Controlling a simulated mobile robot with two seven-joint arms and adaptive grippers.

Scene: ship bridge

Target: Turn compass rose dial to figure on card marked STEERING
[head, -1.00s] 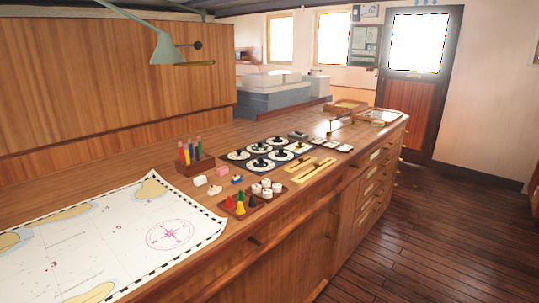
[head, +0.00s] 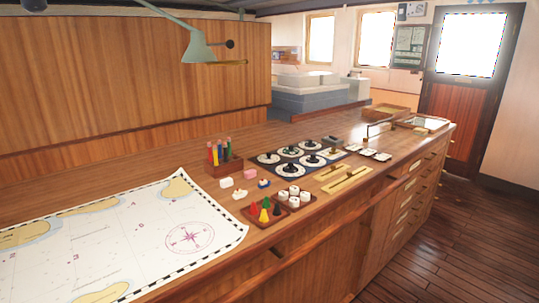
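Several round white dials with dark knobs sit on a dark panel (head: 257,162) on the wooden chart counter, in the middle of the head view. One dial (head: 287,169) is at the panel's front. I cannot tell at this size which dial carries a compass rose or where the pointers stand. Several small white cards or plates (head: 367,151) lie right of the panel; any lettering, including STEERING, is too small to read. Neither of my grippers is in view.
The counter also holds a chart (head: 110,240) with a printed rose, a pen rack (head: 226,168), a tray of coloured cones and white pieces (head: 254,217), and brass instruments (head: 352,180). A lamp (head: 197,47) hangs above. Dark floor (head: 420,265) lies clear at right.

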